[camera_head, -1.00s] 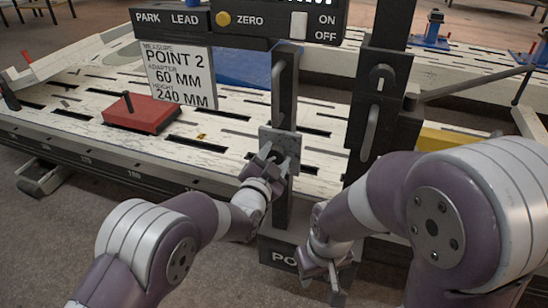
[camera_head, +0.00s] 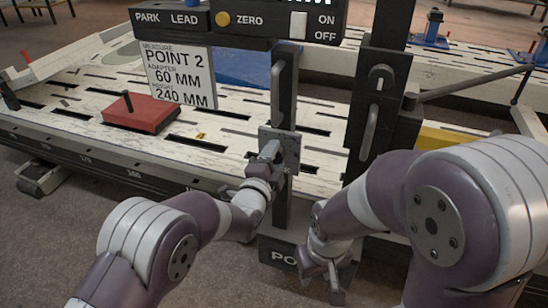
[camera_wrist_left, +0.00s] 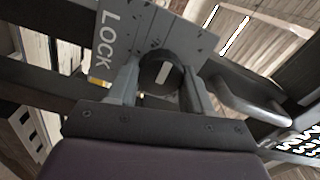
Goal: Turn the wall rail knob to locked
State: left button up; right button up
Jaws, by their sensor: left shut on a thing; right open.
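The wall rail knob (camera_wrist_left: 158,70) is dark and round with a pale pointer mark, seen in the left wrist view. It sits on a grey plate (camera_wrist_left: 190,38) with the word LOCK at its left side. The mark slants slightly from upright in that view and does not point straight at the word. My left gripper (camera_wrist_left: 162,90) has one finger on each side of the knob and is shut on it. In the head view the left gripper (camera_head: 268,156) covers the knob in front of the plate (camera_head: 292,146). My right gripper (camera_head: 338,282) is open and empty, low at the right.
A dark upright rail (camera_head: 285,88) carries the plate. A thicker dark post (camera_head: 378,100) with handles stands to its right. A panel (camera_head: 270,20) with a yellow button and switch hangs above. A white slotted bench (camera_head: 225,130) with a red block (camera_head: 142,114) lies behind.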

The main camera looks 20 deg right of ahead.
dwell(0.4)
pick_arm(q)
jog(key=o, duration=1)
jog(key=shift+o, duration=0.2)
jog(key=shift+s, duration=0.1)
jog(key=p+v, duration=0.3)
jog(key=v, duration=0.9)
jog(key=shift+s+a, duration=0.2)
